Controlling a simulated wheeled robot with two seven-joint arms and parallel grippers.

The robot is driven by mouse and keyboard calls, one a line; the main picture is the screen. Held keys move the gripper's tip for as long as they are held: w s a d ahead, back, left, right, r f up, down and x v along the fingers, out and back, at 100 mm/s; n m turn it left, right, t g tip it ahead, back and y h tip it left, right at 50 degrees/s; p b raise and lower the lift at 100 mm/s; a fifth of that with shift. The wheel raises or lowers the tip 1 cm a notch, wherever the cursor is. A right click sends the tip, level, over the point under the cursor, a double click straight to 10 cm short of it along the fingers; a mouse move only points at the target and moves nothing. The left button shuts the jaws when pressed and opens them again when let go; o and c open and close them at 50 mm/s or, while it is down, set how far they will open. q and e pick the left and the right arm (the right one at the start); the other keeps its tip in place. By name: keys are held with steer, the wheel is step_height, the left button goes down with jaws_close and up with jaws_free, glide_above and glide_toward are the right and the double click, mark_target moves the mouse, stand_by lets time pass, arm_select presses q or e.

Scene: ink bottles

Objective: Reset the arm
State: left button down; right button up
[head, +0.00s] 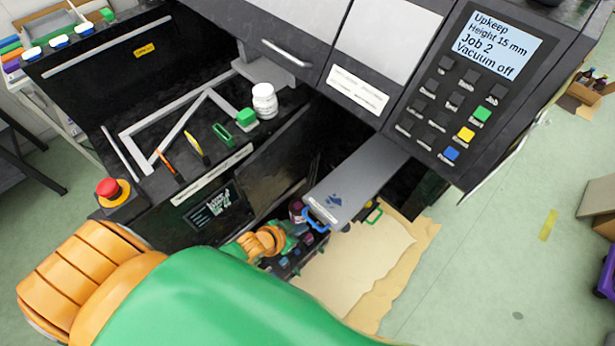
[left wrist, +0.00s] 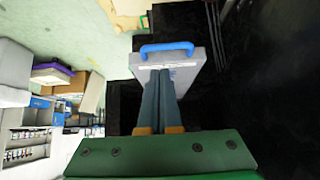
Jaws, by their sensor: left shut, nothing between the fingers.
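My left gripper (left wrist: 160,85) is shut and empty. In the left wrist view its two dark fingers lie together, pointing at a grey slab-like part with a blue handle (left wrist: 167,48); whether they touch it I cannot tell. In the head view my green and orange left arm fills the bottom. Its wrist end is beside the same grey part (head: 350,185), which sticks out of the machine and has blue stains and the blue handle at its near end. The fingertips are hard to make out there. Small dark bottles (head: 284,263) stand below the handle. My right gripper is not in view.
The machine's keypad panel (head: 455,100) overhangs at the upper right. A red stop button (head: 108,188) is at the left. A white jar (head: 264,100) and tools lie on the black shelf. A tan sheet (head: 350,262) lies below.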

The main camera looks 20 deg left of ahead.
arm_select(q)
steer(key=s+a+f+g+y+b, duration=0.1)
steer(key=s+f+g, duration=0.1)
steer(key=s+f, duration=0.3)
steer(key=s+a+f+n+g+y+b, duration=0.1)
steer(key=s+f, duration=0.4)
steer(key=s, duration=0.7)
steer(key=s+a+f+g+b, duration=0.1)
steer(key=s+f+g, duration=0.3)
steer(key=s, duration=0.4)
steer(key=shift+s+a+f+y+b, duration=0.15)
steer(key=shift+f+y+b, duration=0.3)
steer(key=shift+f, duration=0.25)
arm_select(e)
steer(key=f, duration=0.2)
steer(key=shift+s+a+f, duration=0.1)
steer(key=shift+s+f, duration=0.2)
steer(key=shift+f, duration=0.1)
